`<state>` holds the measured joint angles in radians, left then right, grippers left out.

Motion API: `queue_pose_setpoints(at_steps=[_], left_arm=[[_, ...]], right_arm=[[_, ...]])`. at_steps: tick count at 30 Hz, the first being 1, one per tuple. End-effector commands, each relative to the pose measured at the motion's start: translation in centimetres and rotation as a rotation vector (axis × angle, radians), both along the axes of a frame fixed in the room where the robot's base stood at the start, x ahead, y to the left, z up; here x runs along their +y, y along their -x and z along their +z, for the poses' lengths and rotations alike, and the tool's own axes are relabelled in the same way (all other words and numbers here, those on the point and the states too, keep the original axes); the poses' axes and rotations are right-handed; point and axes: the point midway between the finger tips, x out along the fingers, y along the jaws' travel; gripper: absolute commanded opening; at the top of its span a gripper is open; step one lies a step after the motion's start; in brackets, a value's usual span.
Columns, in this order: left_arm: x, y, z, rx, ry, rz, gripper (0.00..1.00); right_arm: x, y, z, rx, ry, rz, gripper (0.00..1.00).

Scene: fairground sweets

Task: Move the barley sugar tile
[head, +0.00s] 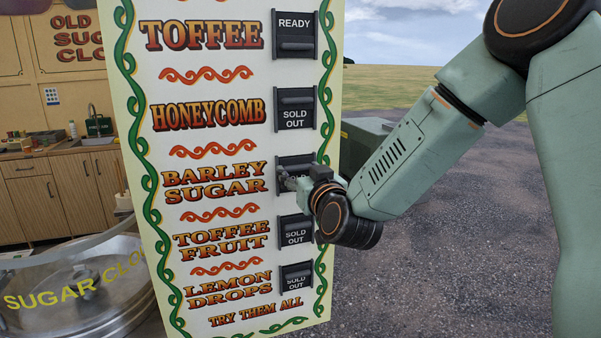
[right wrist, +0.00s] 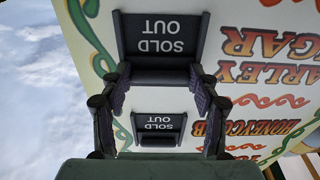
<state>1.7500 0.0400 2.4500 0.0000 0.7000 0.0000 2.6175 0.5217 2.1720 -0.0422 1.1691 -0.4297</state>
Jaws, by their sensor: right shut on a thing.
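The barley sugar tile is a dark sliding tile (head: 296,161) in a black frame, right of the words BARLEY SUGAR on the white menu board (head: 222,149). My right gripper (head: 288,183) is at it in the head view and hides most of its face. In the upside-down right wrist view the tile (right wrist: 162,38) reads SOLD OUT. There my right gripper (right wrist: 160,80) has one finger at each side of the tile's dark bar and is shut on it. My left gripper is not in view.
On the board, the toffee tile (head: 296,24) reads READY. The honeycomb (head: 297,115), toffee fruit (head: 295,235) and lemon drops (head: 296,282) tiles read SOLD OUT. A round metal pan (head: 120,306) stands at lower left. Gravel lies open at right.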

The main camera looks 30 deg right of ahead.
Motion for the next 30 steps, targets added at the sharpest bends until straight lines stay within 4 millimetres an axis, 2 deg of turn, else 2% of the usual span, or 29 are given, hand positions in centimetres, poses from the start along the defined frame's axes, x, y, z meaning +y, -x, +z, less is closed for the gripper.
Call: queue_pose_setpoints(at_steps=[8, 19, 29, 30], left_arm=[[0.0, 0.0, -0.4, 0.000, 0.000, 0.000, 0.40], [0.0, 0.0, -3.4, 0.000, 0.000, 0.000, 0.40], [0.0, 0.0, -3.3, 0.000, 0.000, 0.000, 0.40], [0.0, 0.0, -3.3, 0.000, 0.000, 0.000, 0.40]], right_arm=[[0.0, -0.1, -0.4, -0.005, 0.002, 0.000, 0.05], [0.0, 0.0, -4.3, -0.001, 0.002, 0.001, 0.05], [0.0, 0.0, -4.5, 0.003, 0.000, 0.001, 0.05], [0.0, 0.0, -4.5, 0.004, 0.000, 0.001, 0.63]])
